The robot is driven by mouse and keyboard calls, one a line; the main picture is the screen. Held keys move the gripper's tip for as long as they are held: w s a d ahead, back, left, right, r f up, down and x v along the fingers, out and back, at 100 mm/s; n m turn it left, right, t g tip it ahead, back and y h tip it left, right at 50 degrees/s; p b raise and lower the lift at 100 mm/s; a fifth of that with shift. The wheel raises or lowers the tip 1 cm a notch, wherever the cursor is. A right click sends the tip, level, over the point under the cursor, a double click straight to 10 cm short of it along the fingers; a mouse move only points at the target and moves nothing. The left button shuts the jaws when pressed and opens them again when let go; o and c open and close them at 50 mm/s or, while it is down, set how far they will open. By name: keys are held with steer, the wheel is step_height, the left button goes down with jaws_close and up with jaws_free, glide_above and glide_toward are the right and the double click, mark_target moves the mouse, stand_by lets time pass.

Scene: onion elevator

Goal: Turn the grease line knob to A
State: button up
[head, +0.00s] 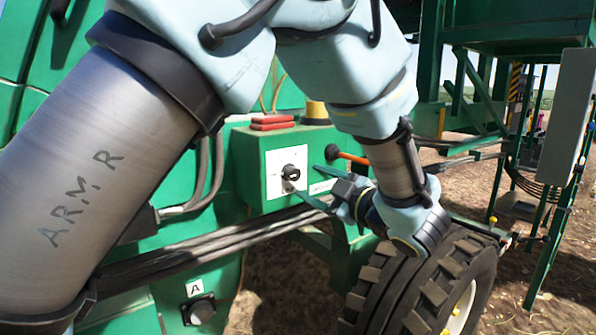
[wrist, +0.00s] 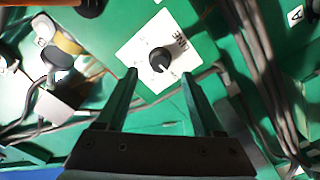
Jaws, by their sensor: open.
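The black round knob (head: 291,173) sits on a white square plate (head: 273,160) on the front of a green box. In the wrist view the knob (wrist: 159,60) shows a pale mark, and part of the plate's lettering reads "LINE"; the letters around the knob are too small to read. My gripper (head: 312,172) is open and empty, right of the knob in the head view. In the wrist view my gripper (wrist: 160,74) has its two green fingers spread either side of the knob, with gaps on both sides. Neither finger visibly touches it.
Red blocks (head: 272,123) and a yellow cap (head: 315,112) sit on top of the box. An orange lever with a black end (head: 345,155) sticks out near my gripper. Black hoses (head: 225,243) run below. A tyre (head: 430,280) stands lower right. A label "A" (head: 196,288) is lower left.

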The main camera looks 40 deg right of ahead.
mark_target(296, 175)
steer(key=w+p, duration=0.1)
steer(key=w, duration=0.4)
steer(key=shift+w+d, duration=0.15)
steer(key=shift+w, duration=0.25)
jaws_close()
